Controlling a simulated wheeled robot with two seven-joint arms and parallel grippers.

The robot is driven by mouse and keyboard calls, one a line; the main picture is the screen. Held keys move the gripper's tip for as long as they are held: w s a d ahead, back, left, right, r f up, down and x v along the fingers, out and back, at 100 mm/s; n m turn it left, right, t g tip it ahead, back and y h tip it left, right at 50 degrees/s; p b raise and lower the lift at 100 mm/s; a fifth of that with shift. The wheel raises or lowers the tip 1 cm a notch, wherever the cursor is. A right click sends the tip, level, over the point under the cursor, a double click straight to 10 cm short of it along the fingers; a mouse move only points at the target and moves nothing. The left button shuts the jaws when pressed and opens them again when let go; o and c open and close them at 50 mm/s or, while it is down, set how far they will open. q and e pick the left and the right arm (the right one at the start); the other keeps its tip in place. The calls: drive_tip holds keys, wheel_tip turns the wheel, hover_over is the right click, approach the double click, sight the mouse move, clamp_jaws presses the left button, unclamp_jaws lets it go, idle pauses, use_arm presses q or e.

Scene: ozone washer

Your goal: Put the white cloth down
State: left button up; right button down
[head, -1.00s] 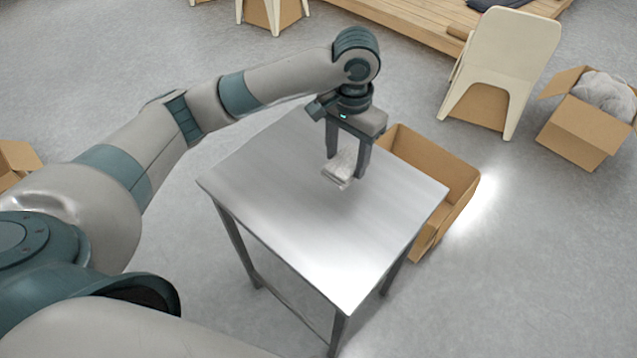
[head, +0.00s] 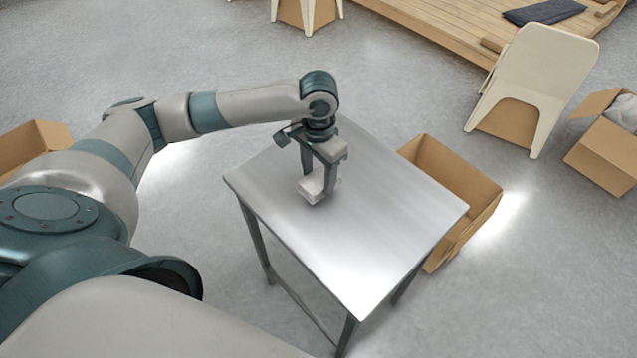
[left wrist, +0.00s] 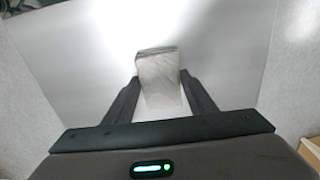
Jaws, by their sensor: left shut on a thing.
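The white cloth (head: 313,190) is a small folded pale bundle at the far left part of the metal table (head: 370,240). My left gripper (head: 318,186) points down and is shut on the cloth, with a finger on each side of it. The cloth is at or just above the table top; I cannot tell if it touches. In the left wrist view the cloth (left wrist: 160,80) sits between the two dark fingers (left wrist: 160,92), over the grey table top (left wrist: 235,75). My right gripper is not in view.
An open cardboard box (head: 450,180) stands on the floor beside the table's right edge. A cream chair (head: 540,75) and another box (head: 605,145) are at the far right. A wooden platform (head: 440,25) lies at the back. The rest of the table top is bare.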

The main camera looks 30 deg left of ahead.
sight(319, 180)
use_arm(q)
drive_tip(key=shift+f+p, duration=0.3)
drive_tip(key=shift+f, duration=0.25)
drive_tip(key=shift+f+p, duration=0.3)
drive_tip(key=shift+f, duration=1.15)
drive_tip(key=shift+f, duration=0.1)
drive_tip(key=o, duration=1.2)
drive_tip(key=shift+c, duration=0.2)
